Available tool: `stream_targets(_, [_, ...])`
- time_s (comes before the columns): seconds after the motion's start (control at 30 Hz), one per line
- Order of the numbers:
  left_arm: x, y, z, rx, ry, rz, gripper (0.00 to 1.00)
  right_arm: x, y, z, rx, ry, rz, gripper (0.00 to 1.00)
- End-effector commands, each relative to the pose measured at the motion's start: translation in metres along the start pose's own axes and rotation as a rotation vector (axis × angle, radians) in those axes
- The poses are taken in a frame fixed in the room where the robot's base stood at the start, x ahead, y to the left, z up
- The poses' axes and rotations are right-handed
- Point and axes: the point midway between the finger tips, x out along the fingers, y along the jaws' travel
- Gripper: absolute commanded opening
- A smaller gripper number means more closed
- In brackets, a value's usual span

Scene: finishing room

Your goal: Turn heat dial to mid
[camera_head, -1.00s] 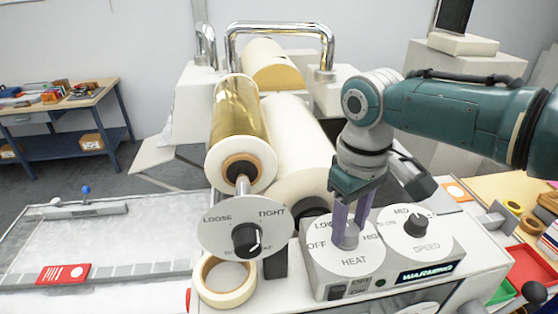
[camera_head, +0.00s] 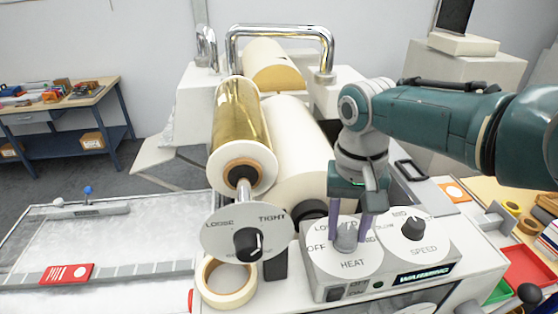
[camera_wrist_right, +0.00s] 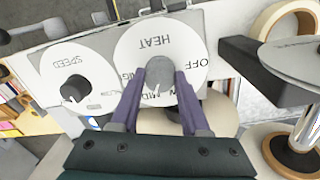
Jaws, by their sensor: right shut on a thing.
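The heat dial's grey knob (camera_head: 345,236) sits on a round white plate marked HEAT (camera_head: 352,264), with OFF at its left and LOW above it. In the wrist view the knob (camera_wrist_right: 160,72) is between the purple fingers of my right gripper (camera_wrist_right: 160,95). My right gripper (camera_head: 350,225) points down from above and is shut on the knob. My left gripper is not in view.
The speed dial (camera_head: 414,228) stands close on the right, above a lit WARMING display (camera_head: 424,274). The tension dial (camera_head: 246,242) and a tape roll (camera_head: 226,284) are at the left. A gold film roll (camera_head: 241,120) rises behind them.

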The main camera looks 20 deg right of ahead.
Motion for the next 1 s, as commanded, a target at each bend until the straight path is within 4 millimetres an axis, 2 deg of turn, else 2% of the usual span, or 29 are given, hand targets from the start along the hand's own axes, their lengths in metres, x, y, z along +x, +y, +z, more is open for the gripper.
stream_targets(0.53, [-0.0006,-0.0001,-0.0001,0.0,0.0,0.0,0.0,-0.0008,-0.0005,0.0,0.027,-0.002,-0.001,0.0])
stream_targets(0.57, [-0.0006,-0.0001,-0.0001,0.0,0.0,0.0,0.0,-0.0008,-0.0005,0.0,0.027,-0.002,-0.001,0.47])
stream_targets(0.8, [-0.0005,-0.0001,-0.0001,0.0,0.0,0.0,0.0,-0.0005,-0.0003,-0.0001,0.027,-0.001,-0.001,0.74])
stream_targets(1.0, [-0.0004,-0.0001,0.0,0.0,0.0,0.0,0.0,-0.0003,-0.0001,-0.0002,0.026,-0.001,0.0,0.76])
